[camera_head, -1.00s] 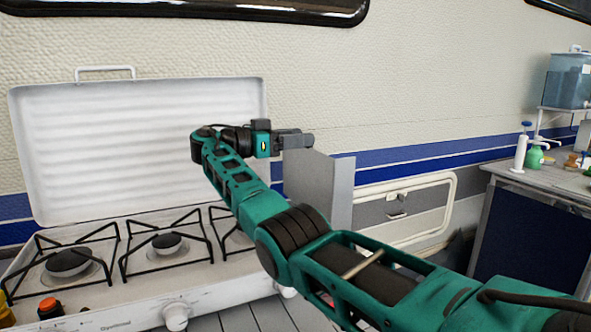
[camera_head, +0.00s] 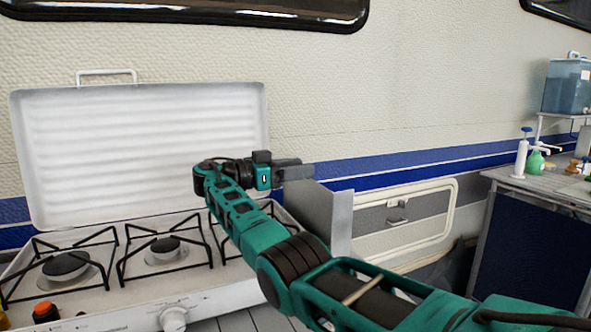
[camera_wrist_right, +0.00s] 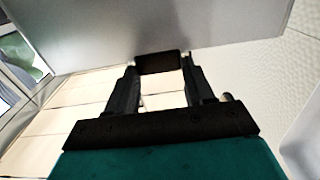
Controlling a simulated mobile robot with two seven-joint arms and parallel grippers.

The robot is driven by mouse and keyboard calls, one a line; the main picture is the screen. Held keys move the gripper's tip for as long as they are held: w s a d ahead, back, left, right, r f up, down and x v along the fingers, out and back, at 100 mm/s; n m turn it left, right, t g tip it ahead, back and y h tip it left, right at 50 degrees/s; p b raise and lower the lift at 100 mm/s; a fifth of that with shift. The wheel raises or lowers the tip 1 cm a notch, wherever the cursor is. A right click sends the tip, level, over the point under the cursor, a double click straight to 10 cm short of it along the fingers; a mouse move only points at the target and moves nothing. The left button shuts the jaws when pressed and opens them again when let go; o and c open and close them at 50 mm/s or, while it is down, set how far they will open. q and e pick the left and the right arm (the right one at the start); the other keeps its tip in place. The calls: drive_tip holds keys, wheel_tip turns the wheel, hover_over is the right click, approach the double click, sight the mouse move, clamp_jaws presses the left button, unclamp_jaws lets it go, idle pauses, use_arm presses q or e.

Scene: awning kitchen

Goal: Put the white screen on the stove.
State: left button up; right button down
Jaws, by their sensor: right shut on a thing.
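The white screen, a flat panel that looks pale grey (camera_head: 338,222), stands upright at the right end of the white stove (camera_head: 190,301). My right gripper (camera_head: 298,171) is shut on the screen's upper edge. In the right wrist view the screen (camera_wrist_right: 190,25) fills the top, and the fingers (camera_wrist_right: 158,64) meet at its edge. The stove's ribbed lid (camera_head: 140,150) is raised against the wall. My right arm hides part of the stove and the screen's lower part. I cannot tell whether the screen touches the stove. My left gripper is out of view.
Black pan supports (camera_head: 165,250) stand over the burners. A wall hatch (camera_head: 405,220) lies right of the screen. A counter at the right holds a white pump bottle (camera_head: 521,158) and a blue water tank (camera_head: 568,88).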

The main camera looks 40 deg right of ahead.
drive_tip(key=shift+f+b, duration=0.35)
drive_tip(key=shift+b, duration=0.05)
drive_tip(key=shift+c, duration=2.1)
unclamp_jaws()
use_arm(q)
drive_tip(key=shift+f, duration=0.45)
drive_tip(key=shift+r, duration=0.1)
use_arm(e)
drive_tip(key=shift+r, duration=0.1)
